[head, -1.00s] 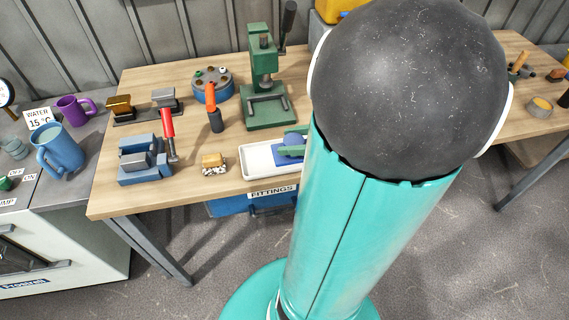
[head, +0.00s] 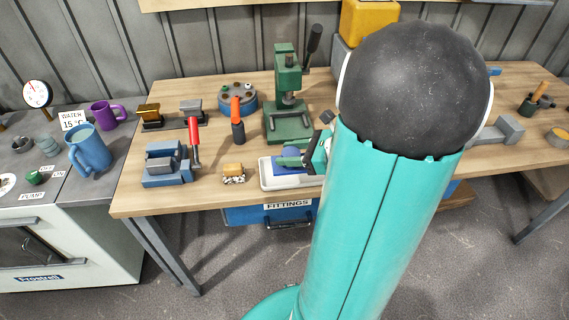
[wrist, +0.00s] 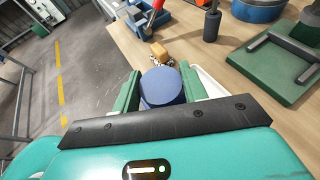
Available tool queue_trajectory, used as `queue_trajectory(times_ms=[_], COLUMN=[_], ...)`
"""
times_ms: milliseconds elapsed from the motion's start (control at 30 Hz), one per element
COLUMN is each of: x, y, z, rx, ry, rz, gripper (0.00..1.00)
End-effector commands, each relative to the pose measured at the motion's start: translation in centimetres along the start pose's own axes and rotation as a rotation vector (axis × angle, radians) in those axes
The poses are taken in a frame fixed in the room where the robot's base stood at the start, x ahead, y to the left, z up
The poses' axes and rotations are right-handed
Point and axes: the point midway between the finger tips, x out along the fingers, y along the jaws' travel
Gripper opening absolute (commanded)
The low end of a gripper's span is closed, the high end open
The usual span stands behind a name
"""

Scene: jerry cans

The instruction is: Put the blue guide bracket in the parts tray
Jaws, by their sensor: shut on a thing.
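The blue guide bracket (head: 298,154) has a rounded upper part and shows between the green fingers of my gripper (head: 297,162). In the wrist view, the bracket (wrist: 160,87) sits between both fingers of my gripper (wrist: 159,92), which is shut on it. The white parts tray (head: 265,180) lies at the front edge of the bench, and the bracket is over or in it. I cannot tell whether the bracket touches the tray floor. My arm hides the tray's right end in the head view. Part of the tray rim (wrist: 209,82) shows in the wrist view.
A green press (head: 289,112) stands behind the tray. A yellow-topped block (head: 233,171), a blue vise (head: 165,164) and an orange-handled tool (head: 237,125) are to the left. A blue FITTINGS bin (head: 270,215) is below the bench edge.

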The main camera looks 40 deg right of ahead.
Motion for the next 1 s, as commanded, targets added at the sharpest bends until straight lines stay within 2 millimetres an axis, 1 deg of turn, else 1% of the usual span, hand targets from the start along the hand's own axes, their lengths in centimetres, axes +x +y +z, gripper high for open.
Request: queue_trajectory(times_ms=[33,67,200,333,600,700,800,1000], x=[0.9,1.4,3.3,4.8,6.2,6.7,7.1,7.2], y=[-0.8,-1.3,-2.6,-3.7,-4.6,-4.6,-4.6,-4.6], z=[-0.3,-0.4,-2.2,-3.5,-4.7,-6.2,-7.2,-7.3], rx=[0.001,0.001,0.002,0.001,0.0,0.003,0.001,-0.003], ry=[0.0,-0.001,-0.001,-0.001,-0.001,0.0,0.0,-0.001], rz=[0.004,0.004,0.003,0.002,0.001,0.001,0.001,0.0], gripper=[0.05,0.05,0.05,0.05,0.05,0.05,0.05,0.05])
